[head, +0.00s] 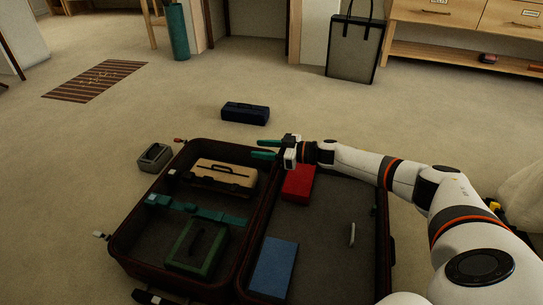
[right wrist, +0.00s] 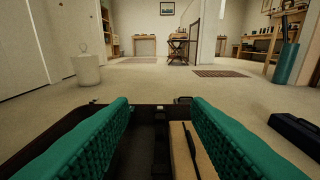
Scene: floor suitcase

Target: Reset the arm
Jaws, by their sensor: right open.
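My right arm comes in from the right in the head view, stretched over the open suitcase (head: 330,265). My right gripper (head: 264,149) is open and empty, with green fingers pointing left above the suitcase's far edge. In the right wrist view the two green fingers (right wrist: 160,130) are spread wide, with nothing between them. The suitcase lies open on the floor below them. My left gripper is not in the head view.
In the suitcase are a tan case (head: 222,174), a green case (head: 196,250), a red box (head: 298,184) and a blue box (head: 274,268). A dark blue case (head: 246,113) and a grey container (head: 154,157) stand outside on the carpet. Open floor lies beyond.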

